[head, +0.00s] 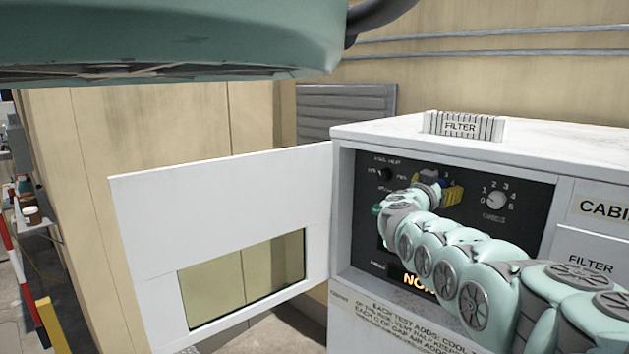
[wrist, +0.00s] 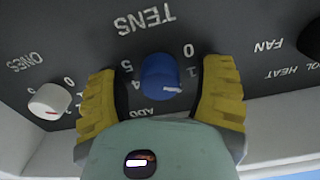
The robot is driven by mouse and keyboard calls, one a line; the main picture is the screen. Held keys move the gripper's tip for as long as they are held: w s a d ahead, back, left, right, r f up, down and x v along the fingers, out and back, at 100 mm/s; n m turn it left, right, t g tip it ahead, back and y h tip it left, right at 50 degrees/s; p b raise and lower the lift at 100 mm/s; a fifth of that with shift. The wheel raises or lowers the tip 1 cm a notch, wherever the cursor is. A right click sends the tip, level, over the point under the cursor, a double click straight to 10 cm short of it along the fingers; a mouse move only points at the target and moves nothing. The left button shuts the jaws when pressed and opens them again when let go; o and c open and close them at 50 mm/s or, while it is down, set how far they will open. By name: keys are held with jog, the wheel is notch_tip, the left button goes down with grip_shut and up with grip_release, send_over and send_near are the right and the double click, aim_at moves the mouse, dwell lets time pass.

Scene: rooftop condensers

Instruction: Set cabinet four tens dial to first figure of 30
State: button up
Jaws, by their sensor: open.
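In the wrist view the panel appears upside down. The tens dial is a blue knob (wrist: 160,75) under the TENS lettering, with figures 0, 1, 4 and 5 readable around it. Its white pointer mark is turned to the right, a little below the 1. The figures beyond that are hidden. My gripper (wrist: 163,100) is open, one yellow finger on each side of the knob, with small gaps between. In the head view my gripper (head: 438,188) is at the dark panel (head: 530,215) and its fingers and arm mostly cover the tens dial.
The ones dial (head: 496,200) is close beside my gripper; it also shows in the wrist view (wrist: 49,101). A black selector knob (head: 386,174) is on the other side. The white cabinet door (head: 220,195) stands open at left. A filter block (head: 462,126) lies on top.

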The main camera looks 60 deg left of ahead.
dwell(0.3)
grip_shut()
dwell(0.5)
